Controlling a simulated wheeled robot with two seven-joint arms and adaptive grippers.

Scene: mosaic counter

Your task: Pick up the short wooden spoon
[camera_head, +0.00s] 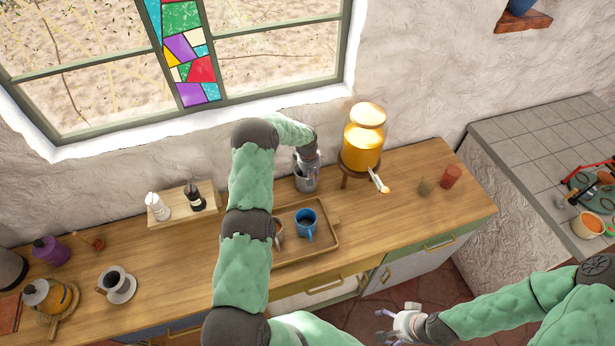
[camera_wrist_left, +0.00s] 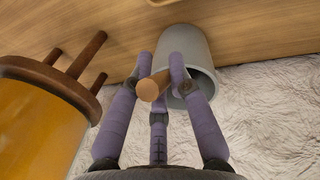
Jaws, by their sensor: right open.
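A wooden handle (camera_wrist_left: 149,90), seen nearly end-on, sticks out of the grey crock (camera_wrist_left: 196,48) in the left wrist view. Its lower part is hidden, so I cannot see the spoon's bowl or full length. My left gripper (camera_wrist_left: 160,72) has its purple fingers around the handle at the crock's mouth; whether they press on it is unclear. In the head view my left gripper (camera_head: 306,160) is over the crock (camera_head: 306,181) and hides the spoon. My right gripper (camera_head: 398,322) is open and empty in front of the counter, low down.
A yellow dispenser (camera_head: 362,144) on a wooden stand is close to the right of the crock. A wooden tray (camera_head: 291,258) with a blue mug (camera_head: 306,226) lies in front. Two bottles stand on a wooden riser (camera_head: 181,218) at left. The wall and window are behind.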

